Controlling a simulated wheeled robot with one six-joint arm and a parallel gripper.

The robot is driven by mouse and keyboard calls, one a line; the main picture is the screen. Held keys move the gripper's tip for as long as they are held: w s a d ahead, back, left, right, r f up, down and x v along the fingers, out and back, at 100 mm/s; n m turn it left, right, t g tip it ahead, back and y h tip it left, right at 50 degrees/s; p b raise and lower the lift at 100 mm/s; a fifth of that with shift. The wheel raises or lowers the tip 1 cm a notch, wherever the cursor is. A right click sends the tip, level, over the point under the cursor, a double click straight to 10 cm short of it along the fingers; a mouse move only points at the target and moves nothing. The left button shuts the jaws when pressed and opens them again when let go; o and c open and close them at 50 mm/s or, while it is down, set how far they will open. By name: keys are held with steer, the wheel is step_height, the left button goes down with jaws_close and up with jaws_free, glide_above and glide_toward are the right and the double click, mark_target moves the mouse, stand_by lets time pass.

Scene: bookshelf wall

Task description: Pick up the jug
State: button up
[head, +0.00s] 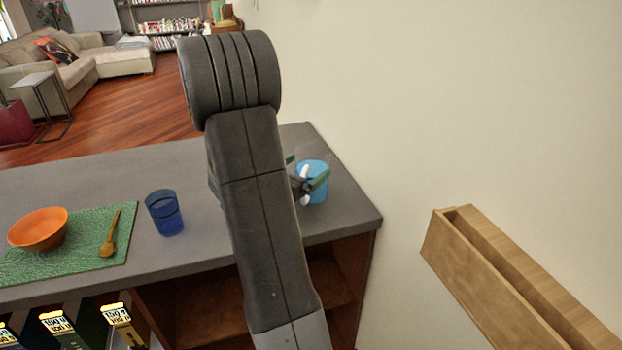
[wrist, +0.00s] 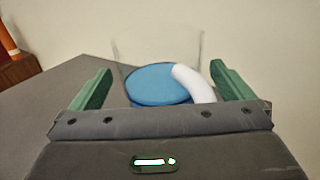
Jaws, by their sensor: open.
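The jug (head: 313,170) stands on the grey counter near its right end, close to the wall. It looks clear with blue contents or a blue lower part, and is partly hidden by my arm and gripper in the head view. In the wrist view the jug (wrist: 158,84) is straight ahead, with a curved white handle (wrist: 195,83) on its right side. My gripper (wrist: 166,82) is open, its two green fingers apart on either side of the jug and handle. In the head view my gripper (head: 304,180) is at the jug. I cannot tell whether the fingers touch it.
A blue cup (head: 164,213) stands left of my arm on the counter (head: 345,215). Further left, an orange bowl (head: 38,230) and a wooden spoon (head: 110,234) lie on a green mat (head: 85,262). A wooden ledge (head: 500,275) juts from the wall at right.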

steer(key=shift+r, duration=0.1)
steer(key=c, duration=2)
steer(key=shift+r+b, duration=0.6)
steer(key=shift+r, duration=4.45)
